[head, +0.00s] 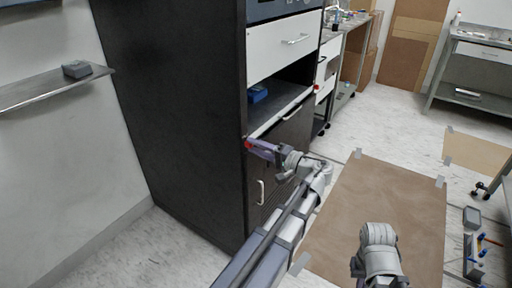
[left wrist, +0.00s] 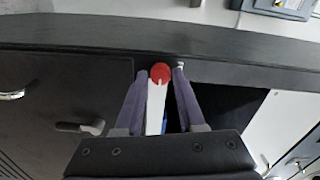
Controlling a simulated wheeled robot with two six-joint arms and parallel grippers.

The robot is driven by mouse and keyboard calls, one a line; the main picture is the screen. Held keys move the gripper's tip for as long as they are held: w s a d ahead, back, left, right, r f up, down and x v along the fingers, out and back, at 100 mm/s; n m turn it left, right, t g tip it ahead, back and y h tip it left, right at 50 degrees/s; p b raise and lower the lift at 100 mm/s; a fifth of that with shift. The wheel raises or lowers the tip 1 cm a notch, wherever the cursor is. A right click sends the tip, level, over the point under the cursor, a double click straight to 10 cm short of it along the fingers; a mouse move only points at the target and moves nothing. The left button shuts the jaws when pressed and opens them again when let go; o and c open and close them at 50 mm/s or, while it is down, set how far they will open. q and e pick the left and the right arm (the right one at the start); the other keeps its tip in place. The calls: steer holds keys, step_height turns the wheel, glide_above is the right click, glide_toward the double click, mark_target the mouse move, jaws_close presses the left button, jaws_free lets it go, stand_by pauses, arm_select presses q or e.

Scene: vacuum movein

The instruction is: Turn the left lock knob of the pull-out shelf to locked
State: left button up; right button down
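The left lock knob (head: 248,143) is a small red knob at the near left end of the pull-out shelf (head: 282,112) on the dark cabinet. In the left wrist view the round red knob (left wrist: 161,72) has a small pale mark on its lower edge. My left gripper (head: 255,145) is at the knob, with its two purple fingers apart on either side of it. The left wrist view shows gaps between the fingers (left wrist: 161,73) and the knob. My right arm shows at the bottom of the head view, but its fingertips are out of view.
A second red knob (head: 317,88) is at the shelf's far end. A blue box (head: 258,94) sits in the opening above the shelf. A white drawer (head: 284,46) is above, and a dark door with a handle (head: 261,192) is below. A brown mat (head: 375,215) covers the floor.

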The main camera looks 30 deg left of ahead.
arm_select(q)
steer(key=o, duration=0.3)
